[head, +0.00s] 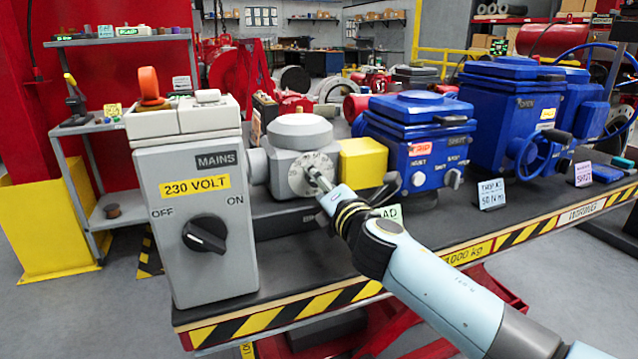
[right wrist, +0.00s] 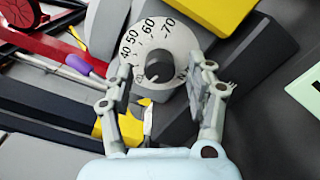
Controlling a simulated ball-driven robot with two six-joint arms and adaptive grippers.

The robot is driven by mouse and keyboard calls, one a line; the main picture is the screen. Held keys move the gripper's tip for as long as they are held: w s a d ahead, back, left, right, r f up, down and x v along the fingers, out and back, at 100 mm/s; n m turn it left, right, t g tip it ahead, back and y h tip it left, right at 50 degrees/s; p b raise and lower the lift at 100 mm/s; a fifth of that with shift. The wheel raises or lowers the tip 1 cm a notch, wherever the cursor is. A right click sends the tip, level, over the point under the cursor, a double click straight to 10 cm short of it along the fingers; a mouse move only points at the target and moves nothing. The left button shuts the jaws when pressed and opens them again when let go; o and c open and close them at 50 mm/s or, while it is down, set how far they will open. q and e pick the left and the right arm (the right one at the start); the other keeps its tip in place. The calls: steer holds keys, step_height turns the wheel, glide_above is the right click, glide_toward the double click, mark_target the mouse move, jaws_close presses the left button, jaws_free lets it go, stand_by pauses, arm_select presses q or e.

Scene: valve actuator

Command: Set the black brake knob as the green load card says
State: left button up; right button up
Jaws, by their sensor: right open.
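The grey brake unit (head: 300,142) stands on the bench between the mains box and a yellow block. Its round dial (right wrist: 140,38) shows the figures 40, 50, 60 and 70 in the right wrist view. The small black brake knob (right wrist: 158,67) sits at the dial's middle; I cannot tell its exact setting. My right gripper (right wrist: 166,72) is open, one finger on each side of the knob, with gaps to both. In the head view the gripper (head: 323,182) is in front of the dial. The green load card (head: 391,213) is mostly hidden behind my arm; its figure is unreadable. My left gripper is out of view.
The mains box (head: 195,270) with its black switch (head: 205,235) stands at the left. The yellow block (head: 363,162) adjoins the brake unit. Blue actuators (head: 418,145) stand to the right. The bench has a striped front edge (head: 270,318).

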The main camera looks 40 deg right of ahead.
steer(key=v, duration=1.1)
steer(key=shift+a, duration=0.1)
